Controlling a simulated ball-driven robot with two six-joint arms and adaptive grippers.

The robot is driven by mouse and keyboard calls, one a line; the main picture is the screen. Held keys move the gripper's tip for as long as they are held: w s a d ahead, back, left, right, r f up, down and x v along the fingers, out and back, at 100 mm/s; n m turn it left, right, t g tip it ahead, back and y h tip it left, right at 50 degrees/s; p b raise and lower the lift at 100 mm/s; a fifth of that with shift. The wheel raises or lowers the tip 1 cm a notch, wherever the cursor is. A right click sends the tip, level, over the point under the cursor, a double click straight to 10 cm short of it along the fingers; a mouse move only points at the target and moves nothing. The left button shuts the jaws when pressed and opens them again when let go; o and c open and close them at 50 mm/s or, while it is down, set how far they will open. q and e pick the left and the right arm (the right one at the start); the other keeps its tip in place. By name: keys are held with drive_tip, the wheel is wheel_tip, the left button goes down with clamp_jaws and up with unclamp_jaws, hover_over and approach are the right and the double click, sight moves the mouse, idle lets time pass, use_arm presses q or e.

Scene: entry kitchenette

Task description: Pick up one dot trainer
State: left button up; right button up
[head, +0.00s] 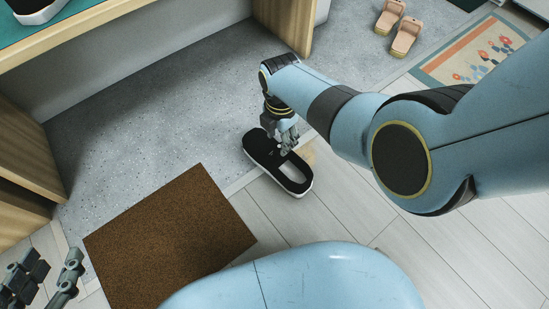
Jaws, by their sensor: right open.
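A black trainer with a white sole (297,184) lies on the floor where the speckled grey floor meets the pale planks. My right gripper (286,148) is directly over it, fingers pointing down at its opening. The fingers are apart, and I cannot tell whether they touch the shoe. A dark shoe with a white sole (38,14) sits on the green-topped bench at the top left, partly cut off by the frame. My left gripper (52,277) is at the bottom left corner, open and empty, away from both shoes.
A brown doormat (170,238) lies left of the floor trainer. A wooden bench (75,38) runs along the top left, with a wooden panel (284,22) beside it. Pink sandals (405,36) and a patterned rug (470,55) are at the top right. The speckled floor is mostly clear.

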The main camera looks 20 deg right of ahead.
sight(279, 146)
drive_tip(key=f+b, duration=0.1)
drive_tip(key=f, duration=0.1)
drive_tip(key=shift+s+f+b, duration=0.2)
drive_tip(key=shift+f+b, duration=0.1)
drive_tip(key=shift+b, duration=0.05)
drive_tip(key=shift+f+b, duration=0.8)
drive_tip(key=shift+f, duration=0.15)
drive_tip(key=shift+w, duration=0.1)
use_arm(q)
drive_tip(key=w+d+r+m+t+h, duration=0.1)
drive_tip(key=w+r+t, duration=0.3)
drive_tip(key=r, duration=0.6)
drive_tip(key=w+d+r+m+t+h, duration=0.1)
drive_tip(key=w+r+t, duration=0.4)
drive_tip(key=r, duration=0.5)
drive_tip(key=shift+w+d+r+t+h, duration=0.25)
drive_tip(key=shift+t+h, duration=0.25)
drive_tip(key=shift+t, duration=0.3)
use_arm(e)
clamp_jaws()
